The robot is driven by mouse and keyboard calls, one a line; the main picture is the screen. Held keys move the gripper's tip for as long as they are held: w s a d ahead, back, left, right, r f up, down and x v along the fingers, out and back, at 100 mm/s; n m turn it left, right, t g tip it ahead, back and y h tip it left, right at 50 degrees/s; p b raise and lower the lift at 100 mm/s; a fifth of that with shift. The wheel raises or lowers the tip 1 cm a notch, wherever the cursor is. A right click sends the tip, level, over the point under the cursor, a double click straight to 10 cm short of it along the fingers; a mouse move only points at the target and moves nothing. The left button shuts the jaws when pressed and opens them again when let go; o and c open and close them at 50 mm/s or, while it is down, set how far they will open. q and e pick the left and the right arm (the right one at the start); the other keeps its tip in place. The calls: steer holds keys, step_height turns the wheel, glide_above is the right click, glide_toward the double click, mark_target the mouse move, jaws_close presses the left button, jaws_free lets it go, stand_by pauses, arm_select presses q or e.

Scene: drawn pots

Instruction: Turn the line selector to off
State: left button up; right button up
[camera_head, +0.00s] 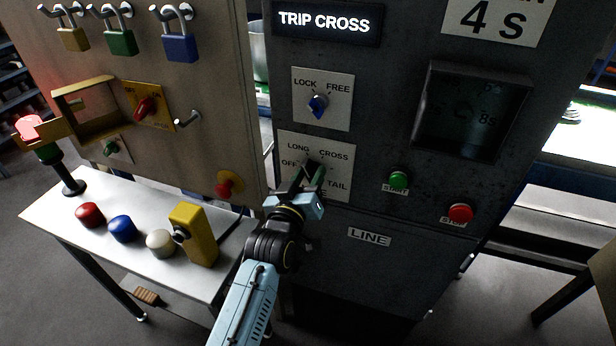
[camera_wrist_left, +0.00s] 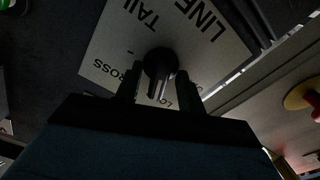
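The line selector is a dark knob on a white plate (camera_head: 341,153) marked LONG, CROSS, OFF, TAIL and LINE, below the LOCK/FREE switch. My left gripper (camera_head: 311,177) is at this plate, and its fingers hide part of the knob and lettering in the head view. In the left wrist view the black knob (camera_wrist_left: 160,63) sits between the two fingers of my left gripper (camera_wrist_left: 158,88), which are open with a gap on each side of its handle. The plate (camera_wrist_left: 205,50) appears upside down there. The knob's exact setting is hard to tell. My right gripper is not in view.
Green START (camera_head: 398,180) and red STOP (camera_head: 460,213) buttons are right of the plate. A blue LOCK/FREE knob (camera_head: 318,104) is above. A red knob on yellow (camera_head: 226,185) is on the left panel. A white table (camera_head: 137,192) with coloured domes stands left.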

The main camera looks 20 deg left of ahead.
arm_select(q)
steer(key=s+b, duration=0.1)
steer(key=s, duration=1.2)
steer(key=shift+s+a, duration=0.2)
